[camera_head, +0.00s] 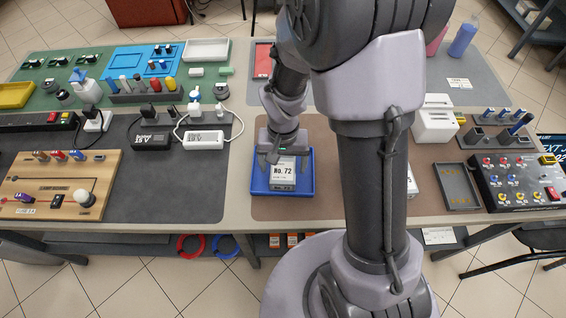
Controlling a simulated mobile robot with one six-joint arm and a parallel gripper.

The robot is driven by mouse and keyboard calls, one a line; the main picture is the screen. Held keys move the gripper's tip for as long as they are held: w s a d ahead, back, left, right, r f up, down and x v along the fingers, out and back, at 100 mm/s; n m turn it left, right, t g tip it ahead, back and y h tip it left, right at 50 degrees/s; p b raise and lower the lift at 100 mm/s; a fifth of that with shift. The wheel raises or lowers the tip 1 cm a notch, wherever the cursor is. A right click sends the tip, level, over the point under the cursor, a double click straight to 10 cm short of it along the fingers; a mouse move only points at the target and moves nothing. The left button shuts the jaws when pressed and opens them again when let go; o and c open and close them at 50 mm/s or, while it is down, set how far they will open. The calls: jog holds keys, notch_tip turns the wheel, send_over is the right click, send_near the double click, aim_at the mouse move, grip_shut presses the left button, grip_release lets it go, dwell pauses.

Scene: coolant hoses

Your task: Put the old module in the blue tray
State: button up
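The blue tray (254,188) lies on the brown mat left of my arm's column. A white and grey module labelled "No. 72" (284,174) is inside the tray, label side up. I cannot tell whether it is the old module. My gripper (283,154) is over the tray's far part, at the far edge of that module. Whether its fingers touch the module is unclear, and their opening is hard to make out. Another pale labelled thing (412,182) is mostly hidden behind my column.
A dark empty tray (457,187) and a control panel with knobs (518,182) are on the right. A white unit (435,121) stands behind them. A wooden board (58,184) and chargers with cables (203,140) are on the left. The dark mat's near middle is clear.

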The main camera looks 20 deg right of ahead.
aim_at(282, 168)
notch_tip(282, 168, up, 17)
jog(key=t+p, duration=0.1)
jog(key=p, duration=0.5)
jog(key=s+a+r+t+y, duration=0.1)
jog(key=s+a+r+t, duration=0.1)
jog(key=s+r, duration=0.4)
jog(key=s+a+r+t+y, duration=0.1)
jog(key=s+r+t, duration=0.1)
jog(key=s+r, duration=0.4)
jog(key=shift+s+a+r+t, duration=0.25)
jog(key=shift+a+r+t, duration=0.15)
jog(key=shift+r, duration=0.3)
